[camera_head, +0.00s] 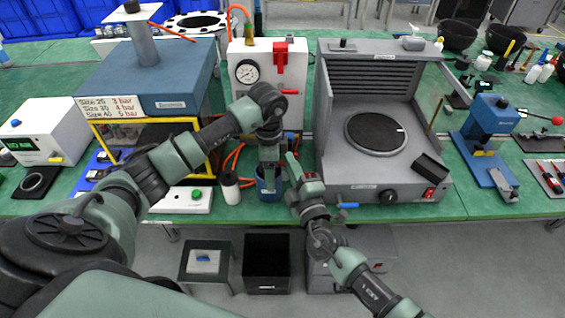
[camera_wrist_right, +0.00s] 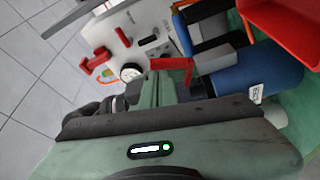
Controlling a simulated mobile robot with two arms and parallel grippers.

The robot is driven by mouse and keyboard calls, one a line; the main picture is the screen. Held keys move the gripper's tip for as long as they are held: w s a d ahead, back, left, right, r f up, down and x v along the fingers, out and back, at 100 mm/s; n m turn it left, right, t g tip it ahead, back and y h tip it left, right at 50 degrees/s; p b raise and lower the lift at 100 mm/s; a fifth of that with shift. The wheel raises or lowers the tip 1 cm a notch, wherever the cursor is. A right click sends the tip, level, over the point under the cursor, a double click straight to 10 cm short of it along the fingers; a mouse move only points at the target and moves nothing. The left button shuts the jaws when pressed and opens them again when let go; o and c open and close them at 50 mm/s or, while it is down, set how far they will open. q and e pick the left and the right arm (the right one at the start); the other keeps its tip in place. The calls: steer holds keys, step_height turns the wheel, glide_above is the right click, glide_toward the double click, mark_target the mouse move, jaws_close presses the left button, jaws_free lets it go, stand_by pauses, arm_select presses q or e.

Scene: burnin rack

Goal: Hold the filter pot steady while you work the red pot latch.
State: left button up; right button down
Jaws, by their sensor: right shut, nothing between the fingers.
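The blue filter pot (camera_head: 268,190) stands upright at the bench's front edge, below the gauge panel. It fills part of the right wrist view (camera_wrist_right: 262,78) as a blue cylinder. My left gripper (camera_head: 268,168) points down at the pot's top; its fingers are not clear enough to judge. My right gripper (camera_head: 292,162) is shut and empty, just right of the pot. A small red part (camera_head: 312,177) shows beside it; I cannot tell if this is the latch. A red lever (camera_wrist_right: 175,65) also shows in the wrist view, beyond my gripper body.
A white gauge panel (camera_head: 262,100) with a red switch stands behind the pot. A grey hotplate unit (camera_head: 385,180) is to the right. A white bottle (camera_head: 230,188) stands close left of the pot. A black bin (camera_head: 267,285) is on the floor.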

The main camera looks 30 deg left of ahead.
steer(key=shift+w+d+f, duration=0.25)
steer(key=shift+w+d, duration=0.2)
steer(key=shift+d, duration=0.25)
steer(key=f+v, duration=0.1)
steer(key=v, duration=0.8)
steer(key=shift+s+f, duration=0.3)
steer(key=shift+s, duration=0.35)
steer(key=shift+a, duration=0.1)
arm_select(q)
steer(key=o, duration=1.9)
steer(key=shift+c, duration=0.2)
